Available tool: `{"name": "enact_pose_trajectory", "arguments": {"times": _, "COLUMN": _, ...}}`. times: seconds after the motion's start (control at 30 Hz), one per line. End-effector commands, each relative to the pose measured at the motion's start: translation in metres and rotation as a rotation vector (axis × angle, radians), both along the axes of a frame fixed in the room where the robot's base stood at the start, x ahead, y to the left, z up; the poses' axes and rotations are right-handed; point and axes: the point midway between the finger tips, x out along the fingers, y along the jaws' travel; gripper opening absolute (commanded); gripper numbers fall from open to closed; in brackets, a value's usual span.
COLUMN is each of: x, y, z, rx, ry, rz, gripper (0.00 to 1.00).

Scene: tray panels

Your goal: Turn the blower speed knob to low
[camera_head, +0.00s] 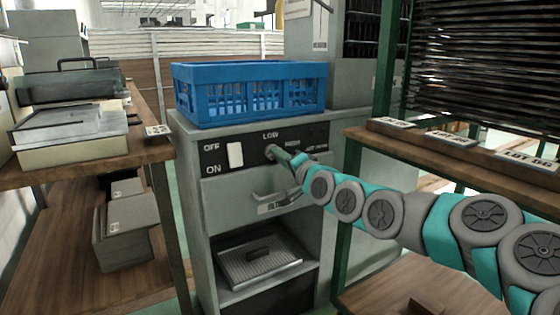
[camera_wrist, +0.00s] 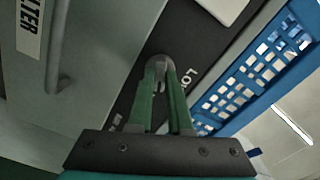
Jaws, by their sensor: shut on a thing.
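The blower speed knob (camera_head: 270,151) is on the dark control panel (camera_head: 221,160) of the grey cabinet, just under the word LOW. In the wrist view, the round grey knob (camera_wrist: 159,62) sits between my green fingertips. My gripper (camera_head: 281,156) is shut on the knob, with a finger on either side; it also shows in the wrist view (camera_wrist: 160,78). The letters LO are right of the fingers in the wrist view. The fingers cover part of the knob, and I cannot tell which mark its pointer faces.
A white OFF/ON switch (camera_head: 235,154) is left of the knob. A blue crate (camera_head: 249,114) stands on the cabinet top. A drawer handle (camera_head: 277,196) juts out below the panel. Wooden shelves (camera_head: 458,160) flank the cabinet at right, near my arm.

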Motion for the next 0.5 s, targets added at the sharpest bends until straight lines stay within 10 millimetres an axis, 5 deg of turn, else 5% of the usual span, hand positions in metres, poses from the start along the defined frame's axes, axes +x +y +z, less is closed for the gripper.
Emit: {"name": "enact_pose_trajectory", "arguments": {"times": 0.5, "x": 0.0001, "y": -0.0003, "z": -0.0007, "rx": -0.408, "ry": -0.273, "rz": 0.0, "gripper": 0.0}}
